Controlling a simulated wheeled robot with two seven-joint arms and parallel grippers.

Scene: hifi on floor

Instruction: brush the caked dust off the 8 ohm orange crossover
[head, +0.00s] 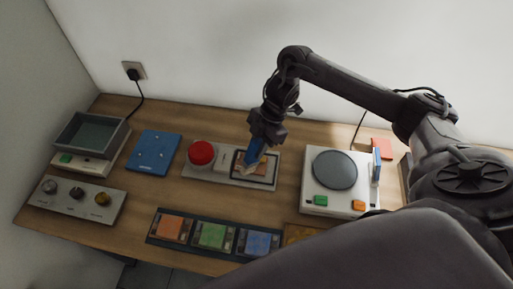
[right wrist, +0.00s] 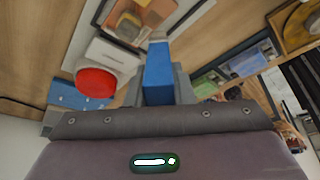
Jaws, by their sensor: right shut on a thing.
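My right gripper (head: 262,140) is shut on the blue handle of a brush (head: 254,153). In the right wrist view the blue handle (right wrist: 158,72) stands between the fingers. The brush's pale head points down at a dark square frame (head: 274,176) on a grey plate (head: 230,180). A tan and brownish piece (right wrist: 129,22) lies inside the frame, partly hidden by the brush; I cannot read any marking on it. An orange crossover-like module (head: 171,228) sits in the left slot of a dark tray (head: 151,243). My left gripper is not in view.
The grey plate also has a red button (head: 201,152). Green (head: 213,235) and blue (head: 258,243) modules share the dark tray. A turntable-like unit (head: 335,170) stands right. A blue booklet (head: 154,152), a bin (head: 92,135) and a knob panel (head: 77,198) are left.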

